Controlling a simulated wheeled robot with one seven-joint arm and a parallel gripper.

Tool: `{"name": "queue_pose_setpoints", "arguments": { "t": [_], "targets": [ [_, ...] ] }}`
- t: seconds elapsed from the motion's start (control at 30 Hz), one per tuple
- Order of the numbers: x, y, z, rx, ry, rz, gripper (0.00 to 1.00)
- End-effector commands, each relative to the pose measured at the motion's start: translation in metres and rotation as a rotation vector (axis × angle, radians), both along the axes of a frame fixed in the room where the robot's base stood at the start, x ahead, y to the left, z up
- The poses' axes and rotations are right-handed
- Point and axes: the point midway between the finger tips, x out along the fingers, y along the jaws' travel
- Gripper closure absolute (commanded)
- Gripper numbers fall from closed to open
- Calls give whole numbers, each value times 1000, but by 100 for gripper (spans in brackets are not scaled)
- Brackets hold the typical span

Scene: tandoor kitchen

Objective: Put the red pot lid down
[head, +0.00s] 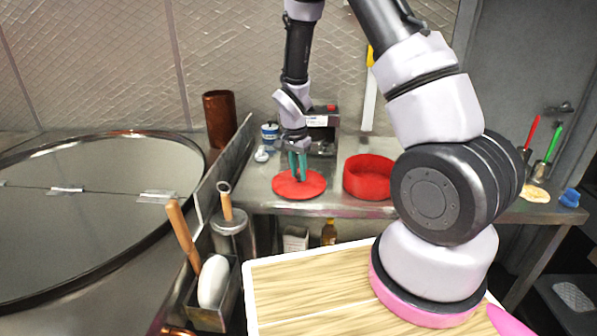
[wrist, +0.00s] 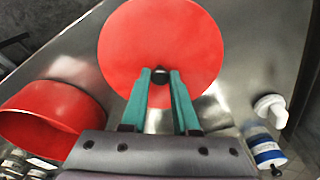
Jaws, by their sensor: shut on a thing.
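The red pot lid (head: 290,190) is a flat round disc at the metal counter's surface, left of the red pot. In the wrist view the lid (wrist: 165,40) fills the top middle, with its dark knob between my fingertips. My gripper (head: 298,172) points down with teal fingers, shut on the knob; the fingers also show in the wrist view (wrist: 160,78). I cannot tell whether the lid touches the counter. The red pot (head: 368,178) stands open to the right of the lid; it is at the left in the wrist view (wrist: 45,118).
A blue-and-white container (head: 270,134) and a small white item (head: 261,155) stand behind the lid's left side. A grey box-like device (head: 322,128) is behind it. A metal divider (head: 222,165) edges the counter at left. The counter's front edge is close to the lid.

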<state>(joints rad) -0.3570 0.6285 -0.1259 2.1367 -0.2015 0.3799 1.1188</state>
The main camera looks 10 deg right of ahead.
Motion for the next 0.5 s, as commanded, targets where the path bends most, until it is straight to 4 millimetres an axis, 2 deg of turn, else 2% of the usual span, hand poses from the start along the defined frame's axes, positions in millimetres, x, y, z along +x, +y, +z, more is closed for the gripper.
{"name": "queue_pose_setpoints", "arguments": {
  "t": [0.1, 0.13, 0.2, 0.5],
  "targets": [
    [0, 0, -2, 0, 0, 0, 100],
    [0, 0, -3, 0, 0, 0, 68],
    [0, 0, -2, 0, 0, 0, 42],
    [0, 0, -2, 0, 0, 0, 42]
  ]
}}
